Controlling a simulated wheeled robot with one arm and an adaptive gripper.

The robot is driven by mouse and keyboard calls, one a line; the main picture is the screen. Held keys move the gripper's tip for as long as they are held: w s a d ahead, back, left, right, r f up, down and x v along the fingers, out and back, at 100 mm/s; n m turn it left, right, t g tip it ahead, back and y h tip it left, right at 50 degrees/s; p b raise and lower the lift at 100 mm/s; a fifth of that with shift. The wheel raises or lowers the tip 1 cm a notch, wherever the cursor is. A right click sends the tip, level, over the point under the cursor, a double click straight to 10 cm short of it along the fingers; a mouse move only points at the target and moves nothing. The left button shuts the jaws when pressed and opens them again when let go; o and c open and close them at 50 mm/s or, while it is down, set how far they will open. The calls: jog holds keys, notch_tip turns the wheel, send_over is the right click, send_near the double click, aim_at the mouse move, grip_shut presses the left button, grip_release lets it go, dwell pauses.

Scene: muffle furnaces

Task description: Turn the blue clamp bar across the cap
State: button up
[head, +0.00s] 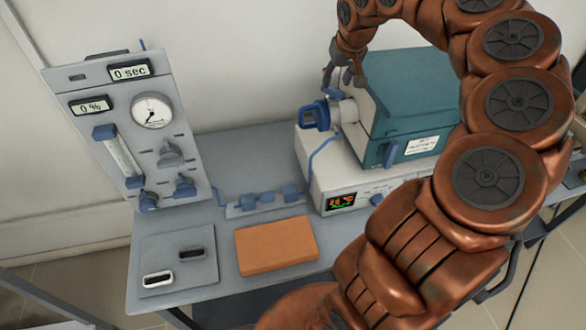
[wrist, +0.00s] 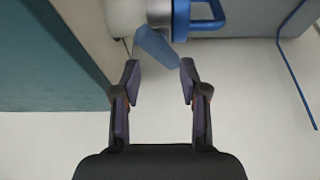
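The tube port (head: 347,108) sticks out from the left side of the teal furnace, with a blue cap (head: 315,115) and its loop handle on the end. In the wrist view the blue cap (wrist: 200,20) shows at the top. The blue clamp bar (wrist: 157,47) slants down from the port, beside the cap. It looks small in the head view (head: 327,95). My gripper (head: 347,80) is above the port, pointing down. In the wrist view my gripper (wrist: 160,75) is open, with the bar's free end near the gap between its fingertips. I cannot tell whether they touch.
The teal furnace (head: 413,95) stands on a white base (head: 318,185) close to my gripper. A gauge panel (head: 125,130) stands left. A blue hose (head: 318,152) runs below the cap. An orange block (head: 276,246) and a grey plate (head: 178,258) lie in front.

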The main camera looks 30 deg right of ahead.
jog(key=s+a+r+n+y+b, duration=0.1)
jog(key=s+a, duration=0.2)
jog(key=a, duration=0.3)
jog(key=s+a+r+n+b, duration=0.2)
jog(key=s+a, duration=0.1)
jog(key=a, duration=0.4)
jog(key=s+a+f+n+g+b, duration=0.1)
jog(key=s+a+f+g+b, duration=0.1)
jog(key=s+a+f, duration=0.5)
jog(key=shift+s+a+f+n+g, duration=0.15)
jog(key=shift+s+a+n+g, duration=0.25)
jog(key=shift+s+a, duration=1.4)
jog(key=shift+s+d, duration=0.6)
